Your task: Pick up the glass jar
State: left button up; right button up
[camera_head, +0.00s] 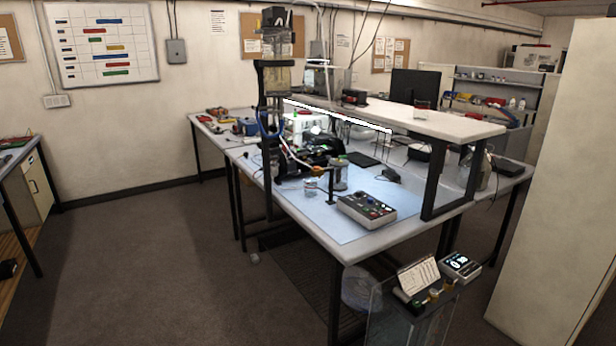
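The clearest candidate for the glass jar (340,174) is a clear upright cylinder on the pale blue mat of the workbench, just right of the dark apparatus. A smaller clear container with a coloured label (311,187) stands near the mat's left edge. Another small clear glass (422,107) sits on the raised white shelf. I cannot tell for certain which one is the jar. Neither of my grippers shows in the head view.
The workbench (350,248) carries a tall column apparatus (277,90) and a grey control box (366,210). The raised shelf (460,127) overhangs its right side. A transparent stand (390,320) is in front. A pale panel (560,190) is at right. The left floor (150,260) is clear.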

aim_at(311, 188)
jog(key=i+j+z, duration=0.1)
jog(key=i+j, duration=0.7)
jog(key=i, duration=0.25)
jog(key=i+j+z, duration=0.1)
jog(key=i+j, duration=0.8)
jog(key=i, duration=0.1)
